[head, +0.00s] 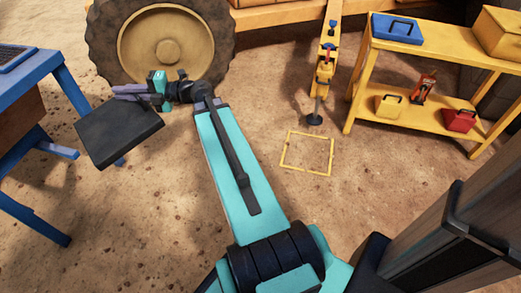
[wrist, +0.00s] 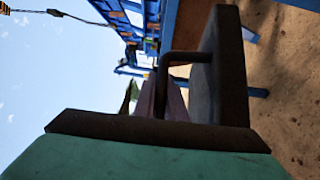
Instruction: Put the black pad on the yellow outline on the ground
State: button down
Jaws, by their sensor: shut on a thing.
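The black pad (head: 118,130) is a flat dark square slab with a handle. My gripper (head: 138,92) is shut on the pad and holds it in the air at the left, in front of the big wheel. In the wrist view the pad (wrist: 228,75) stands on edge at the right, and its bent handle (wrist: 180,58) runs to the gripper jaws (wrist: 165,100). The yellow outline (head: 282,152) is an empty square on the sandy ground, right of my arm. The pad is well apart from it.
A blue table (head: 62,80) stands at the left, close to the pad. A large wheel (head: 168,48) is behind my gripper. A yellow jack leg with a round foot (head: 314,119) stands just beyond the outline. A yellow shelf (head: 425,50) with toolboxes is at the right.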

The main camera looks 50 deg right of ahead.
jog(key=s+d+f+m+t+h+b, duration=0.1)
jog(key=s+d+f+m+h, duration=0.4)
jog(key=d, duration=0.6)
jog(key=s+d+f+m+t+h+b, duration=0.1)
jog(key=d+f+m+h+b, duration=0.2)
jog(key=d+h, duration=0.65)
jog(key=s+d+f+m+t+h, duration=0.1)
jog(key=s+d+f+m+h, duration=0.25)
jog(key=d, duration=1.05)
jog(key=s+d+f+m+g+h+b, duration=0.3)
jog(key=s+d+f+m+g+h, duration=0.6)
jog(key=s+d+f, duration=0.75)
jog(key=s+d+f+m+g+b, duration=0.1)
jog(key=s+d+f+m+g, duration=0.2)
jog(key=s+f, duration=1.1)
jog(key=s+d+f+m+g+h+b, duration=0.1)
jog(key=s+d+f+m+g+b, duration=0.1)
jog(key=s+f+m+g, duration=0.5)
jog(key=s+f+g, duration=0.6)
jog(key=s+f, duration=0.1)
jog(key=f, duration=0.4)
jog(key=shift+d+h+b, duration=0.3)
jog(key=shift+d, duration=0.1)
